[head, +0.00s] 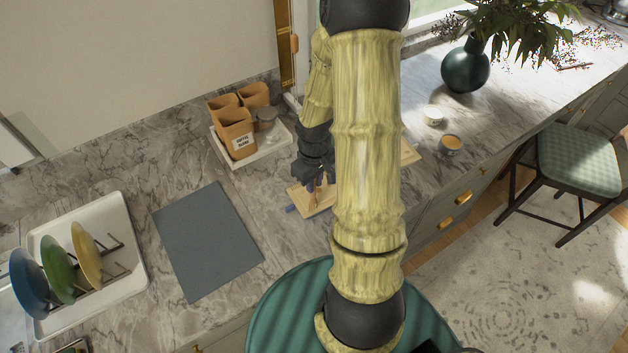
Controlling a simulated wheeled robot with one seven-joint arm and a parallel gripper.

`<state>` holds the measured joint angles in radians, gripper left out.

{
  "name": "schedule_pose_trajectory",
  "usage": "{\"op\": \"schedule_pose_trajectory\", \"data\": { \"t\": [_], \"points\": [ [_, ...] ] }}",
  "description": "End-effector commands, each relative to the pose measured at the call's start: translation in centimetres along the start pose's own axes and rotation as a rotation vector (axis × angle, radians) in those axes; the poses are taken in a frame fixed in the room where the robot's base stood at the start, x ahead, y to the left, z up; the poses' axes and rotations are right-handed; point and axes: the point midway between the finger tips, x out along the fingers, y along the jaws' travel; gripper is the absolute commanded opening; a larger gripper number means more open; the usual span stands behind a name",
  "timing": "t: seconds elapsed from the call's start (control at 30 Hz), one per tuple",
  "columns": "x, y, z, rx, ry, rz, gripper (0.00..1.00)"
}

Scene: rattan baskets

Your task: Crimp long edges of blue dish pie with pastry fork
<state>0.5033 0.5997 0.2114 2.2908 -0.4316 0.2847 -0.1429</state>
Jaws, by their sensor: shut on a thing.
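My gripper (316,181) points down over a tan, flat-topped piece (318,203) on the marble counter, left of my arm. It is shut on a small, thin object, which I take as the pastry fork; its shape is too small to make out. A small blue bit (291,209) shows at the tan piece's left corner, perhaps part of the blue dish. Another tan patch (410,154) shows right of my arm. My arm hides the area between, so I cannot tell whether the two join. I cannot tell whether the fork touches the pie.
Orange canisters (235,135) stand on a white tray (225,157) behind and left. A grey mat (208,240) and a white rack tray (125,285) with plates lie left. Small bowls (450,145) and a dark vase (465,68) stand right. A green chair (580,160) stands beyond the counter.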

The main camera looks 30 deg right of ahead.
Motion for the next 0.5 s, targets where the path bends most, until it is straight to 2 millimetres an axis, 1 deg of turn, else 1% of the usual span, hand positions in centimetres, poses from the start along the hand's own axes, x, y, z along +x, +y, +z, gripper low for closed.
{"op": "schedule_pose_trajectory", "data": {
  "t": [0.5],
  "points": [
    [0.56, -0.01, 0.0, 0.0, 0.0, 0.0, 0.0]
  ]
}}
